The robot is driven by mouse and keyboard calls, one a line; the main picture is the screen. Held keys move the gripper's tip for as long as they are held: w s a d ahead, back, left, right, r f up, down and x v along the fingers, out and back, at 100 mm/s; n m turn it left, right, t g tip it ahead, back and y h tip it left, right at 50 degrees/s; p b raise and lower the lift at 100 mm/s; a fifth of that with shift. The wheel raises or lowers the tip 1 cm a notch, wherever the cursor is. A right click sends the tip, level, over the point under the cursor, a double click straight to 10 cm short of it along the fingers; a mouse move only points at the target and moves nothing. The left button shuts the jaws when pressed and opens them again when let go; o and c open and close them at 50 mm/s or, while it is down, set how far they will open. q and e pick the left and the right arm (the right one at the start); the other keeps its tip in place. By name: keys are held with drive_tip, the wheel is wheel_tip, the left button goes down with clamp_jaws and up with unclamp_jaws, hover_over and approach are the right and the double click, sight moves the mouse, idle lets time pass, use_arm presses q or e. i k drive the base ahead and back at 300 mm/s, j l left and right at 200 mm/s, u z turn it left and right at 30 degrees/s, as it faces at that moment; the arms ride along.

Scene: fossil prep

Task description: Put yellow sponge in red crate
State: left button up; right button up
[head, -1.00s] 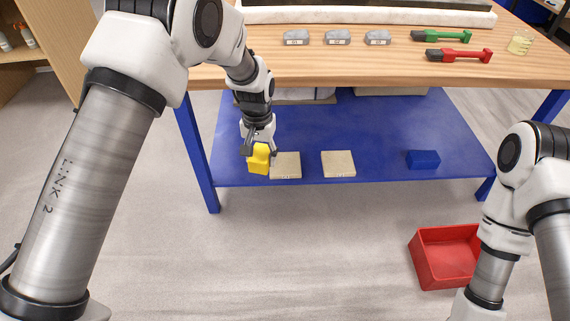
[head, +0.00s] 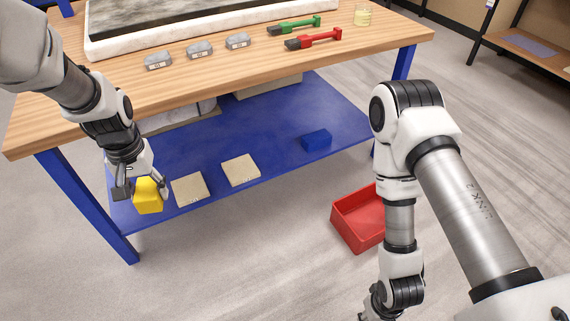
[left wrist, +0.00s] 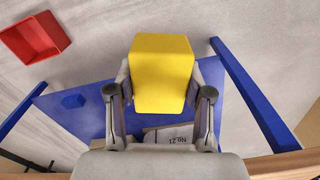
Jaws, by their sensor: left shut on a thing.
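The yellow sponge (head: 149,196) is a bright block held between the fingers of my left gripper (head: 140,188), at the left front of the blue lower shelf. In the left wrist view the sponge (left wrist: 161,74) sits between both fingers of the shut gripper (left wrist: 160,110). The red crate (head: 345,229) stands on the floor, right of the table and partly hidden behind my right arm. It also shows at the upper left of the left wrist view (left wrist: 50,50); its visible inside is empty. My right gripper (head: 378,305) is at the bottom edge, only partly visible.
The blue shelf (head: 270,130) holds two beige tiles (head: 190,188) and a blue block (head: 317,140). The wooden tabletop (head: 120,100) above carries grey stones (head: 199,50), green (head: 294,26) and red (head: 313,39) tools and a glass jar (head: 363,15). Open floor lies between shelf and crate.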

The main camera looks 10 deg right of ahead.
sight(368, 223)
drive_tip(key=i+l+z, duration=0.1)
drive_tip(key=z, duration=0.35)
drive_tip(key=i+z, duration=0.15)
drive_tip(key=z, duration=0.3)
drive_tip(key=i+z, duration=0.15)
drive_tip(key=z, duration=0.25)
drive_tip(key=i+z, duration=0.15)
drive_tip(key=z, duration=0.3)
drive_tip(key=i+j, duration=0.2)
drive_tip(key=i, duration=0.25)
drive_tip(key=i+j, duration=0.25)
drive_tip(key=i, duration=0.15)
